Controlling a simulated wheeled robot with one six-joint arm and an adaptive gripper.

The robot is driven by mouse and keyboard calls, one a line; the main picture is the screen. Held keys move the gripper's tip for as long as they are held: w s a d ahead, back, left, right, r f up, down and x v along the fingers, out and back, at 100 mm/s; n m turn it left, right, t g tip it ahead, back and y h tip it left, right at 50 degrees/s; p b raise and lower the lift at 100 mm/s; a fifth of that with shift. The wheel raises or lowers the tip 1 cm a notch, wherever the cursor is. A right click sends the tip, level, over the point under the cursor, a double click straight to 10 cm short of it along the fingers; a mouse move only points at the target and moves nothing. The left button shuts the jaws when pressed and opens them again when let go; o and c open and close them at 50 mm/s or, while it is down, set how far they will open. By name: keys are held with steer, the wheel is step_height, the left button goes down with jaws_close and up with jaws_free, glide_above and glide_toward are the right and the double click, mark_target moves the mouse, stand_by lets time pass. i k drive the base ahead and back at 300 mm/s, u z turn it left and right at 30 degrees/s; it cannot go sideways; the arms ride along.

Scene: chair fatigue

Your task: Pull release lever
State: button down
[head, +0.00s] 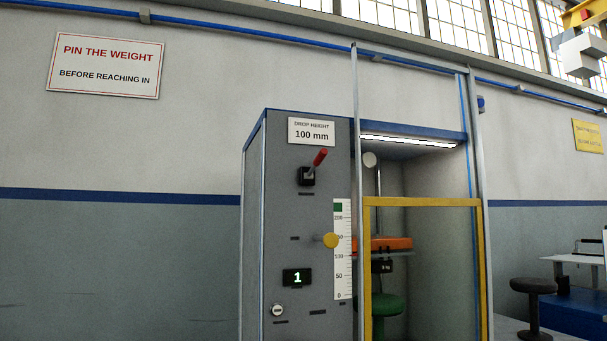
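The release lever (319,158) has a red handle on a black base, high on the grey front panel (313,216) of the test machine. The handle leans up and to the right. A sign (311,131) above it reads "DROP HEIGHT 100 mm". A yellow knob (331,241) sits beside a white height scale (343,270). Inside the machine, an orange weight (390,244) hangs above a green stool (385,306). My gripper is not in view.
A yellow-framed guard (422,202) stands across the machine's opening. Its tall rails rise above the cabinet. A wall sign (105,66) reads "PIN THE WEIGHT BEFORE REACHING IN". A dark stool (534,287) stands at the right. The space left of the machine looks clear.

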mark_target(320, 158)
steer(key=z, duration=0.05)
steer(key=k, duration=1.25)
steer(key=u, duration=0.15)
steer(key=i, duration=0.25)
steer(key=u, duration=1.05)
steer(key=i, duration=1.75)
steer(key=z, duration=0.6)
